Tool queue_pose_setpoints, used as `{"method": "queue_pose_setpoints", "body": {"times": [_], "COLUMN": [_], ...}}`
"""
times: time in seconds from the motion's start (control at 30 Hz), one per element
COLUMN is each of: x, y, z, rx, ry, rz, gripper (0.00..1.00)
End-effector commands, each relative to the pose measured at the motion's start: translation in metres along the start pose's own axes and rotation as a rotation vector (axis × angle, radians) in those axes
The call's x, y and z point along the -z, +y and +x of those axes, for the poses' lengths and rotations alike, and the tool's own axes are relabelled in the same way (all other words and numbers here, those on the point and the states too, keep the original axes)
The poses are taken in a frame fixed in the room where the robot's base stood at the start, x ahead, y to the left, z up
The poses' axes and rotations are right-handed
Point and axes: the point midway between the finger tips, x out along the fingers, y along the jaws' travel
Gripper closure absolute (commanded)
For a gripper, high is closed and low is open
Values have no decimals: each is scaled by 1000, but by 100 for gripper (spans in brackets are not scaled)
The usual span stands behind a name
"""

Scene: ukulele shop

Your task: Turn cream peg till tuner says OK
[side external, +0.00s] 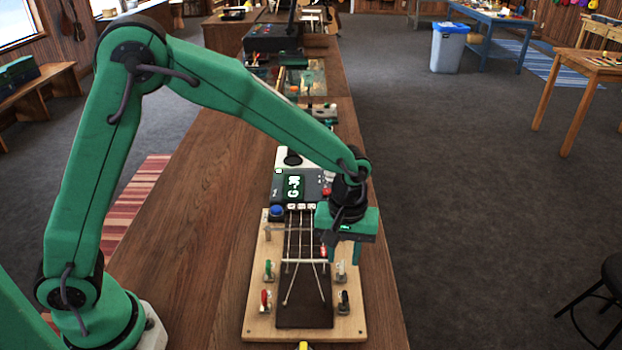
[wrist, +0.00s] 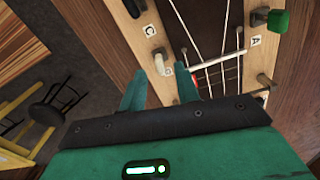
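The cream peg (side external: 340,270) stands on the right side of the wooden tuning board (side external: 258,325). In the wrist view the cream peg (wrist: 159,63) shows in line with the gap between my fingertips. My gripper (side external: 345,262) is open and empty, with its fingers pointing down, above and a little behind the peg. The wrist view shows my gripper's two fingers (wrist: 159,82) apart; no contact with the peg is visible. The tuner (side external: 295,187) stands at the board's far end, with lit green characters seen sideways that I cannot read surely.
The black peg (side external: 343,300) is in front of the cream one. The green peg (side external: 269,270) and red peg (side external: 265,300) are on the left side. A blue button (side external: 277,211) is by the tuner. The bench (side external: 190,240) is clear to the board's left.

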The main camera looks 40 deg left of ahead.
Motion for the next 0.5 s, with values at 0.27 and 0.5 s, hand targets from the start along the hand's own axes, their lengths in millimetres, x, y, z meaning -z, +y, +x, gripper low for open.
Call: {"method": "queue_pose_setpoints", "body": {"times": [0.27, 0.5], "x": [0, 0], "y": [0, 0], "z": [18, 19], "rx": [0, 0], "ry": [0, 0], "rz": [0, 0], "gripper": [68, 68]}}
